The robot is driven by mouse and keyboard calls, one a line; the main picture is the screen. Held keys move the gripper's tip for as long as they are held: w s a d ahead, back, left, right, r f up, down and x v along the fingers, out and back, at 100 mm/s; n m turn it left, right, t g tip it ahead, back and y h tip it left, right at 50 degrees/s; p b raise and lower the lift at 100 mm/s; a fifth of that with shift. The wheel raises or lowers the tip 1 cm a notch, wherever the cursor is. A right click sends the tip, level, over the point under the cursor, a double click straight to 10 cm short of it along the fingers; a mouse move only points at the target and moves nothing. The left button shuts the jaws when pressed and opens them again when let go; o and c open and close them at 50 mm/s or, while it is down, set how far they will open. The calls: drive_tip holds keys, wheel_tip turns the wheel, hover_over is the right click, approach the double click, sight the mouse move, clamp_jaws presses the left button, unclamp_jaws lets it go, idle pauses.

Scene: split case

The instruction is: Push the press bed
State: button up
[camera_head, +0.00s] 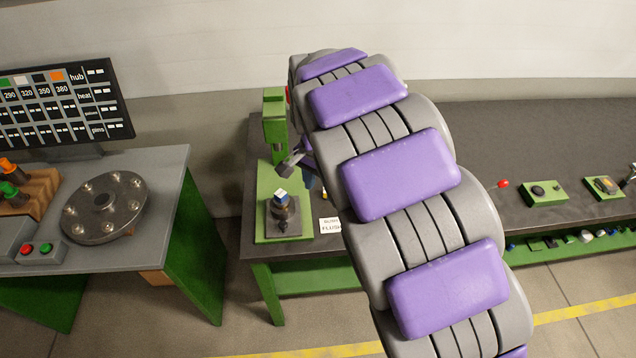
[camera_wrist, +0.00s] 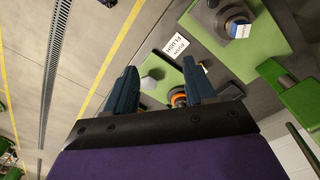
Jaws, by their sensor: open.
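The green press (camera_head: 273,125) stands at the left end of the dark bench. Its green base (camera_head: 262,178) carries a dark bed plate (camera_head: 270,222) with a dark round piece (camera_head: 285,213) on it. A small white and blue block (camera_head: 280,196) sits on top of that piece. The block also shows at the upper right of the wrist view (camera_wrist: 241,31). My gripper (camera_wrist: 160,80) is open, its two dark blue fingers apart with nothing held between them. It is beside the press base, apart from the block. In the head view my arm hides most of it.
Beyond my fingers, an orange-ringed piece (camera_wrist: 178,97) sits by a green plate (camera_wrist: 160,70). Green control boxes (camera_head: 543,193) lie on the bench's right. A separate table with a round metal plate (camera_head: 104,207) stands left, across a floor gap.

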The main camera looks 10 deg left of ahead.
drive_tip(key=p, duration=0.2)
hover_over(283, 223)
wheel_tip(283, 223, down, 5)
drive_tip(key=shift+y, duration=0.3)
wheel_tip(283, 223, down, 17)
drive_tip(key=shift+f+b, duration=0.1)
drive_tip(key=shift+b, duration=1.1)
drive_tip(key=shift+m, duration=0.3)
clamp_jaws()
